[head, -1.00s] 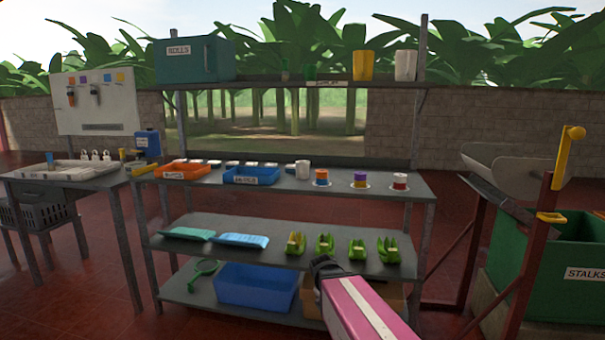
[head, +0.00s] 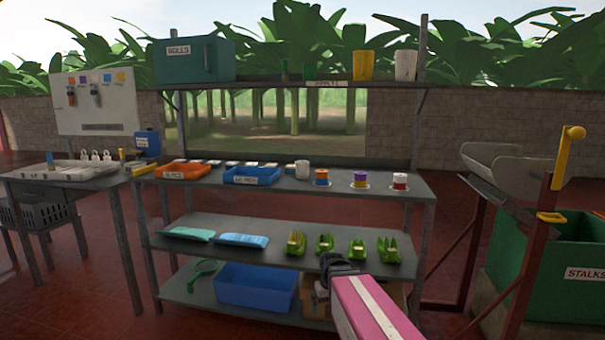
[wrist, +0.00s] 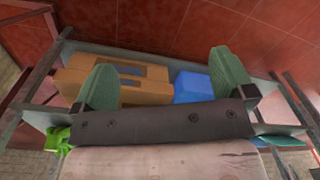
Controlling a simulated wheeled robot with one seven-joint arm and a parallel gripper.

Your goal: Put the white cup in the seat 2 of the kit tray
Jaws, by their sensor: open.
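A small white cup (head: 302,170) stands upright on the worktop of the shelf unit, between the blue bin and the spool-like coloured items. A pale tray with compartments (head: 62,172), which may be the kit tray, lies on the left table; its seat numbers are too small to read. My gripper (head: 338,262) is in front of the lower shelves, below and right of the cup and apart from it. In the wrist view my gripper (wrist: 165,75) shows two green fingers spread wide with nothing between them. The cup is not visible there.
An orange bin (head: 183,171) and a blue bin (head: 251,176) sit left of the cup. Orange, purple and red-banded items (head: 360,180) stand to its right. A larger white container (head: 405,66) is on the top shelf. Green bunches (head: 325,244) line the lower shelf.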

